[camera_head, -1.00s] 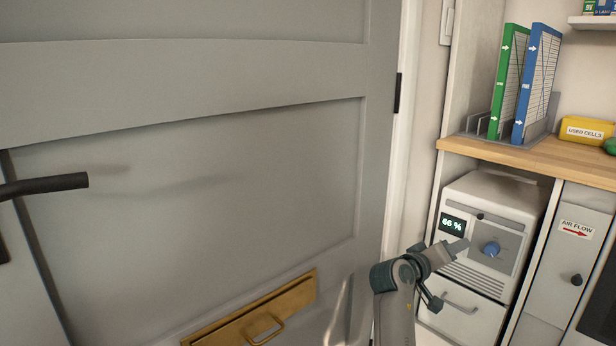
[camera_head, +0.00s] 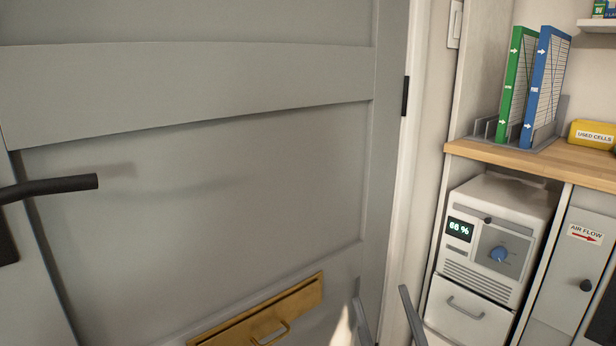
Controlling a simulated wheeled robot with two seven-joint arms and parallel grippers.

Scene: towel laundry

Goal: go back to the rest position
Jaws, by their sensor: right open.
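My right gripper (camera_head: 381,294) shows at the bottom edge, right of centre, in the head view. Only its two grey fingers are seen, pointing up and spread apart with nothing between them. The rest of that arm is below the picture. The fingers appear in front of the lower right part of the grey door and its white frame, left of the white machine (camera_head: 499,238). They look clear of the machine. My left gripper is out of view.
The grey door (camera_head: 200,220) is closed, with a black handle (camera_head: 50,187) and a brass mail flap (camera_head: 262,315). On the right, a wooden shelf (camera_head: 540,162) holds a green and a blue filter panel (camera_head: 543,88) in a rack, and a yellow box (camera_head: 592,134).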

